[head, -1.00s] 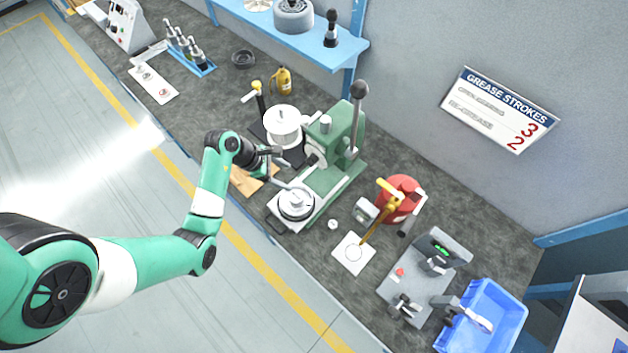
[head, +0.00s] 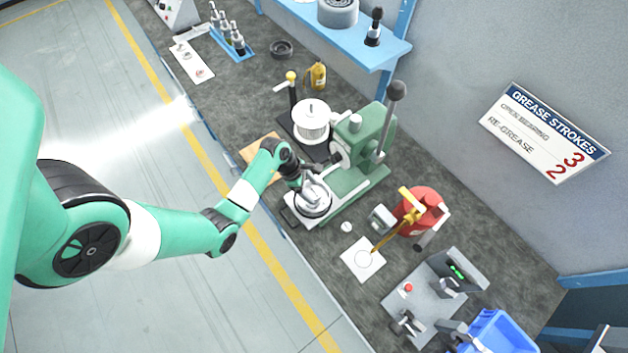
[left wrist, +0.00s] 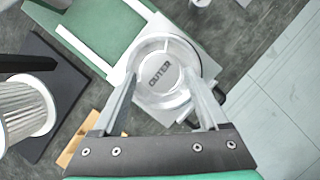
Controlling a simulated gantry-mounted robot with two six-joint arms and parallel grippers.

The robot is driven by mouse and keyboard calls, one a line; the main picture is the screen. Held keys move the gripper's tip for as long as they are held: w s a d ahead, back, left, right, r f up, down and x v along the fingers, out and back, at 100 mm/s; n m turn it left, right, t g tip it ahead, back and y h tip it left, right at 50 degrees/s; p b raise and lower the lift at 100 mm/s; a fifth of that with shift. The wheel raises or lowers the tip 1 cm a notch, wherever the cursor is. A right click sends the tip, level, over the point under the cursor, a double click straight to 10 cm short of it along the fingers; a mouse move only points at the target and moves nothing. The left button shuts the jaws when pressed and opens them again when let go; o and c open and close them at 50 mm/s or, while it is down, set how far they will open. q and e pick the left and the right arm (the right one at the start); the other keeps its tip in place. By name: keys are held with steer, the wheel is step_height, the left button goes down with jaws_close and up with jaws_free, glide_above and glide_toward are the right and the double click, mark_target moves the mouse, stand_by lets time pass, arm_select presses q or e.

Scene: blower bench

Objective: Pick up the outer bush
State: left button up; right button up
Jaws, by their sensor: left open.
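The outer bush (left wrist: 160,68) is a round silver piece with "OUTER" on its top. It sits on a larger round seat on the base plate of the green press (head: 370,135). In the head view the bush (head: 314,200) is partly covered by my gripper. My left gripper (left wrist: 160,76) is open, pointing down over the bush, with one finger on each side of it in the left wrist view. I cannot tell whether the fingers touch it. The left gripper also shows in the head view (head: 311,190). My right gripper is not in view.
The press lever and column rise close behind the bush. A white ribbed drum (head: 311,122) stands left of the press. A red can (head: 425,210) with a yellow pump and a white pad (head: 362,259) lie to the right. A blue bin (head: 497,335) is at lower right.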

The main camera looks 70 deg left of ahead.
arm_select(q)
steer(key=x, duration=0.2)
steer(key=shift+f, duration=0.3)
jaws_close()
steer(key=shift+r, duration=0.1)
steer(key=shift+w+r, duration=0.1)
steer(key=shift+r, duration=0.4)
steer(key=r, duration=0.1)
steer(key=r+p, duration=0.1)
steer(key=r, duration=0.1)
steer(key=shift+d+r, duration=0.1)
steer(key=shift+d, duration=0.15)
steer(key=s+d+r+p, duration=0.2)
steer(key=s+d+r, duration=0.2)
steer(key=d+r, duration=0.4)
steer(key=shift+d+r+p, duration=0.4)
steer(key=shift+d, duration=2.2)
